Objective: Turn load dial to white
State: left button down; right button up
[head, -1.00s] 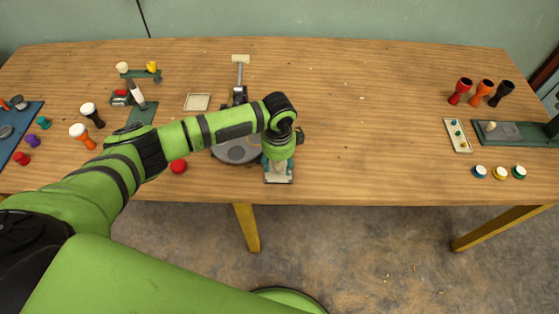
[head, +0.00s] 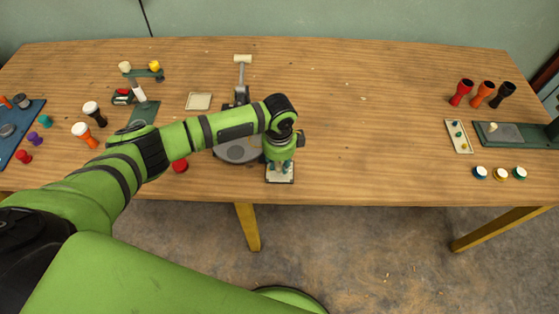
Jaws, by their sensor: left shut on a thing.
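My left arm reaches in from the left, and its gripper (head: 281,168) points down over a small pale plate with a dark edge (head: 281,180) near the table's front edge. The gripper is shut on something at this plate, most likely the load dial. The dial itself and its colour marks are hidden under the fingers. A machine with a round grey plate (head: 238,151) and an upright post with a pale top (head: 242,60) stands just left of the gripper, partly behind my arm. My right gripper is not in view.
A red button (head: 180,166) lies left of the machine. Several small drums and a blue tray (head: 20,132) are at the far left. Red, orange and black goblets (head: 482,94) and a green tray (head: 520,143) are at the right. The table's middle right is clear.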

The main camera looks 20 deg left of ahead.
pick_arm(q)
jog(key=m, duration=0.3)
jog(key=shift+s+d+p, duration=0.1)
jog(key=shift+d+p, duration=0.05)
jog(key=shift+p, duration=0.2)
jog(key=m, duration=0.9)
jog(key=shift+f+h+b, duration=0.1)
jog(key=shift+h+b, duration=0.2)
jog(key=shift+b, duration=0.05)
jog(key=shift+m+b, duration=0.4)
jog(key=shift+m, duration=1.8)
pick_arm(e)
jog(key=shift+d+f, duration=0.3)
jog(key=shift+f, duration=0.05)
pick_arm(q)
jog(key=shift+s, duration=0.1)
jog(key=c, duration=1)
grip_release()
jog(key=shift+o, duration=0.2)
